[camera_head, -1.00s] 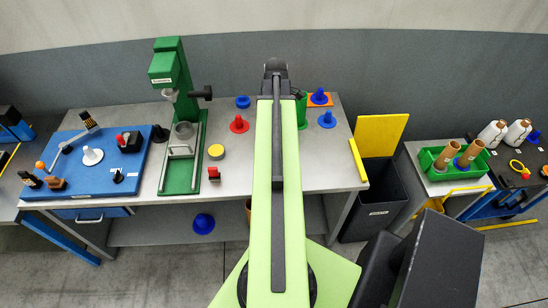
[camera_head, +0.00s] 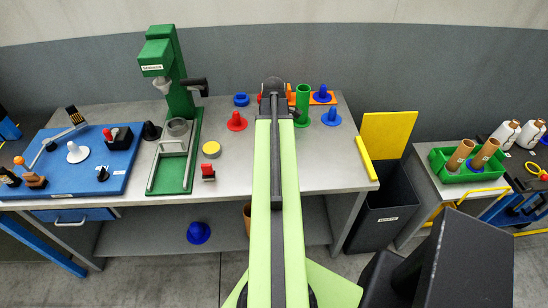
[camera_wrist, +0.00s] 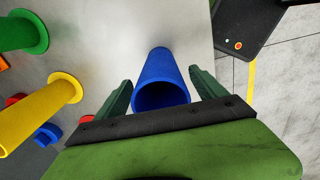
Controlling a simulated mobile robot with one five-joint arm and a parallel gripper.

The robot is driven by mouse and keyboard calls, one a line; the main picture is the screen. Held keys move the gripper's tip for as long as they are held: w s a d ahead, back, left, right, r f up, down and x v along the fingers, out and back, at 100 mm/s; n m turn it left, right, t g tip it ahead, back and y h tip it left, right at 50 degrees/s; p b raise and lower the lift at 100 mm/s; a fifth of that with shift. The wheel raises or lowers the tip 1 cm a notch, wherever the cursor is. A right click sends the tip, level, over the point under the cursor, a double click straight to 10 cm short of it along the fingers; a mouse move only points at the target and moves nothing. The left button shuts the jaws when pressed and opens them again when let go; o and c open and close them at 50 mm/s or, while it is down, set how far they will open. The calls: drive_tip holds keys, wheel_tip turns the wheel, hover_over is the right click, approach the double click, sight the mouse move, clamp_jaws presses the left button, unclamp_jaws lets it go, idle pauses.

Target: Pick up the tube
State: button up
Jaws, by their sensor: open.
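In the wrist view a blue tube (camera_wrist: 160,66) lies between the two dark green fingers of my gripper (camera_wrist: 161,78). Its round open end faces the camera, and its far end reaches past the fingertips. The fingers are apart, with a visible gap on each side of the tube. A yellow flanged tube (camera_wrist: 42,108) and a green flanged tube (camera_wrist: 20,34) are at the left of the wrist view. In the head view a green tube (camera_head: 302,103) stands just right of my arm. My arm hides the fingers there, and I cannot make out the blue tube between them.
The grey bench (camera_head: 232,172) bears a green press (camera_head: 165,70), a blue board (camera_head: 70,182) and several small coloured pieces. A dark bin (camera_head: 385,205) with a yellow lid stands right of it. A green crate (camera_head: 445,172) holds brown tubes further right.

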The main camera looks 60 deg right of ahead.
drive_tip(key=shift+f, duration=0.5)
drive_tip(key=c, duration=1.5)
drive_tip(key=shift+o, duration=0.2)
drive_tip(key=s+d+r+p, duration=0.2)
drive_tip(key=s+r+p, duration=0.9)
drive_tip(key=shift+s, duration=0.3)
drive_tip(key=shift+d, duration=0.1)
